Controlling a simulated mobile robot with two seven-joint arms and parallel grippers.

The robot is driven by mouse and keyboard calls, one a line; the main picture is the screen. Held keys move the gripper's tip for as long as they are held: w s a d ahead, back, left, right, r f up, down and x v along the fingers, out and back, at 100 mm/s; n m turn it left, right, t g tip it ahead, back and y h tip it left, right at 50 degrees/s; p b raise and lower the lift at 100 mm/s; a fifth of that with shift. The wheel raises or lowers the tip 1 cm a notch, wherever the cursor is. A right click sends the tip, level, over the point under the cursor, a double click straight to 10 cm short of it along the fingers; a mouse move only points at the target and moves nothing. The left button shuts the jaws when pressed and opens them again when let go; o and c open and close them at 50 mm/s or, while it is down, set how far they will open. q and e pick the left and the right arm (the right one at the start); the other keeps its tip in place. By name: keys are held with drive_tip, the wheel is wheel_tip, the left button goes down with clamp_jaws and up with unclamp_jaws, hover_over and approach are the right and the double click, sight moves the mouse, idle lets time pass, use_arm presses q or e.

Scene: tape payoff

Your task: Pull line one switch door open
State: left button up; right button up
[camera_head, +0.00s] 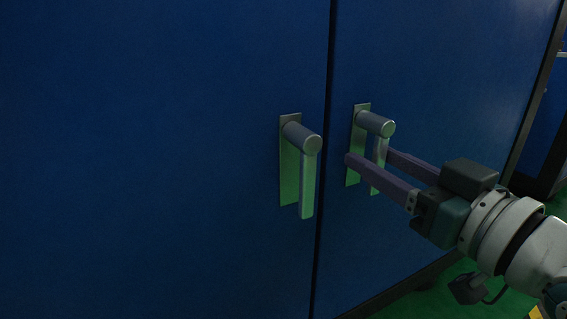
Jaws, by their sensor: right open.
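A blue double door fills most of the view, with a left leaf (150,160) and a right leaf (450,90), both looking closed along a dark vertical seam. The left leaf has a metal lever handle (308,185) hanging down on a plate. The right leaf has a similar handle (376,123), also hanging down. My right gripper (367,157) comes in from the right. It is open, with its two purple fingers on either side of the right handle's hanging grip. I cannot tell whether a finger touches it. My left gripper is not in view.
Green floor (440,292) shows at the lower right, below the door's dark bottom edge. A dark frame edge (530,110) bounds the right leaf. Another blue surface (547,125) stands beyond it at the far right.

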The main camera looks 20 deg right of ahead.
drive_tip(key=shift+w+a, duration=0.1)
drive_tip(key=shift+w, duration=0.1)
clamp_jaws()
idle(0.3)
idle(1.1)
